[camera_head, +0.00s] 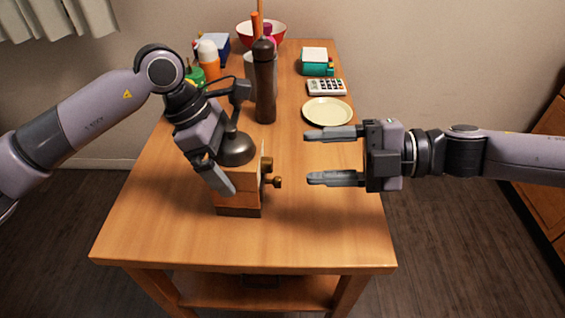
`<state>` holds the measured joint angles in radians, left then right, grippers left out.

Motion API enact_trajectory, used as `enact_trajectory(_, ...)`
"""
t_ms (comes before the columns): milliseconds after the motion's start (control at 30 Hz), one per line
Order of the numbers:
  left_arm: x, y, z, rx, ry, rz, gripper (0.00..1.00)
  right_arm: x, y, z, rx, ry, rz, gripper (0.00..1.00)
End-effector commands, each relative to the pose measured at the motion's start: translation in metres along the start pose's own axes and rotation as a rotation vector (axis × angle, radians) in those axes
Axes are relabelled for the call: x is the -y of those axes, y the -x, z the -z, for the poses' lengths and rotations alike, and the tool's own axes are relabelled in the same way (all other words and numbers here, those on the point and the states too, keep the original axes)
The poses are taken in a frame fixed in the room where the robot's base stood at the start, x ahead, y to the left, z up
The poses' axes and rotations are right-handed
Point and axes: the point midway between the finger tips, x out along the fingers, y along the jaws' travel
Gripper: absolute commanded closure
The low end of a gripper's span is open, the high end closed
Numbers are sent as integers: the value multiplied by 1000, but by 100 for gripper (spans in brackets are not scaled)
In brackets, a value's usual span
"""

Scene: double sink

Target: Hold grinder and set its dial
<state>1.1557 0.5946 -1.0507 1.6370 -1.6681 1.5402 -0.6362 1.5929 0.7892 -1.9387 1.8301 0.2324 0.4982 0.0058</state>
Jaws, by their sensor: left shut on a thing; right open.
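The grinder (238,192) has a wooden box body and a dark metal dome on top, and stands upright near the front middle of the wooden table. Two knobs (276,182) stick out of its right side; I cannot tell which is the dial. My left gripper (226,135) is shut on the grinder at its upper part, and its fingers and wrist hide part of the grinder's left side and top. My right gripper (333,156) is open and empty to the right of the knobs, apart from them, with its fingers pointing left.
A tall dark pepper mill (264,90) stands behind the grinder. A cream plate (327,111), a calculator (326,87), a teal-and-white box (315,62), a red bowl (276,33) and bottles (208,60) are at the back. The table's front and right front (320,240) are clear.

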Motion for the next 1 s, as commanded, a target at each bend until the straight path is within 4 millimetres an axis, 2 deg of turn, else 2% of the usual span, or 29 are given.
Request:
enact_trajectory(200,0,1,-1,3,-1,-2,38,13,26,-18,149,-311,17,44)
enact_trajectory(467,0,1,-1,3,-1,-2,38,22,40,-29,232,-478,9,44)
enact_trajectory(667,0,1,-1,2,-1,-2,38,25,20,-34,234,-487,11,44)
enact_trajectory(1000,0,1,-1,3,-1,-2,38,28,-41,-47,233,-483,10,44)
